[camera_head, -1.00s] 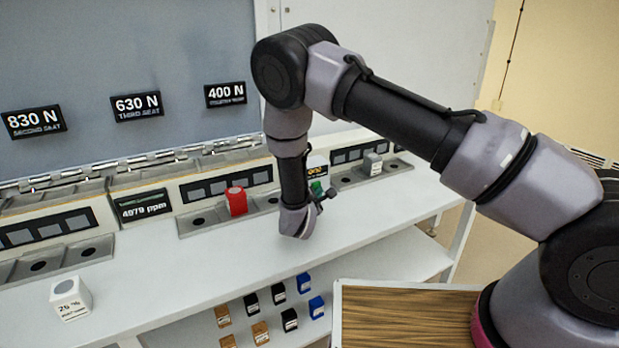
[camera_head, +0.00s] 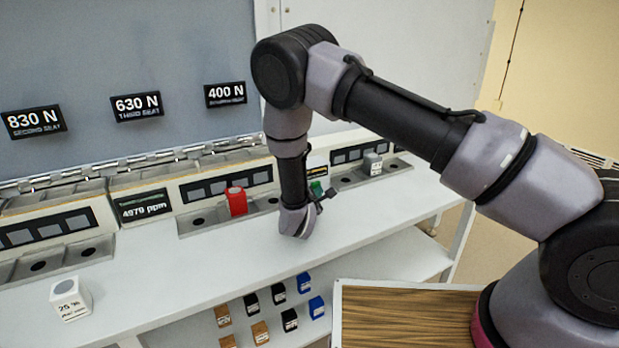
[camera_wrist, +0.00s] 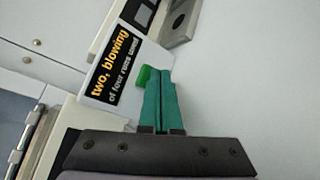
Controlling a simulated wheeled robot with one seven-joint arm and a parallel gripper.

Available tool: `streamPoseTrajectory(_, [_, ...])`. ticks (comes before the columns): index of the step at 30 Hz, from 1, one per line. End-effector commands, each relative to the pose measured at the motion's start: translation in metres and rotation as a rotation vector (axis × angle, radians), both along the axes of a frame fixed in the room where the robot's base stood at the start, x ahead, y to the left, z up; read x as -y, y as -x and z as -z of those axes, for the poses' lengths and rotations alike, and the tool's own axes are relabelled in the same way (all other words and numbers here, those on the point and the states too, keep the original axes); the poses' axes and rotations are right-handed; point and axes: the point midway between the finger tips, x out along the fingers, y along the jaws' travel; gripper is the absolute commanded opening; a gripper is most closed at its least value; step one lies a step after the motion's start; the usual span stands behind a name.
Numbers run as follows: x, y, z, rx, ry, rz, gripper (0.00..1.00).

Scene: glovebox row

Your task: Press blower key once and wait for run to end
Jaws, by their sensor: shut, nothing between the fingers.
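The blower key is a bright green block (camera_wrist: 143,76), partly hidden behind my fingertips in the wrist view. My gripper (camera_wrist: 160,76) has teal fingers, closed together and empty, with their tips right at the key. I cannot tell whether they touch it. Just beyond is a small display (camera_wrist: 117,66) that reads "two, blowing" in yellow, with "of four runs used" in white below. In the head view the display (camera_head: 317,172) is partly hidden by my arm and its text is too small to read. A green patch shows below it beside my wrist.
A red block (camera_head: 237,201) stands on the panel ledge to the left, and a grey block (camera_head: 372,164) to the right. A readout (camera_head: 142,205) shows 4979 ppm. A white cube (camera_head: 71,299) sits on the bench (camera_head: 190,275). Several small coloured blocks lie on the lower shelf.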

Motion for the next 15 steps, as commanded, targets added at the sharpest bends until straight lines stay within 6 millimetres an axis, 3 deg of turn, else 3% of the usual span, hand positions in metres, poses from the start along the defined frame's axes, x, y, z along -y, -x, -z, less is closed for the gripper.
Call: streamPoseTrajectory(15, [0.0063,0.0096,0.0000,0.000,0.001,0.000,0.00])
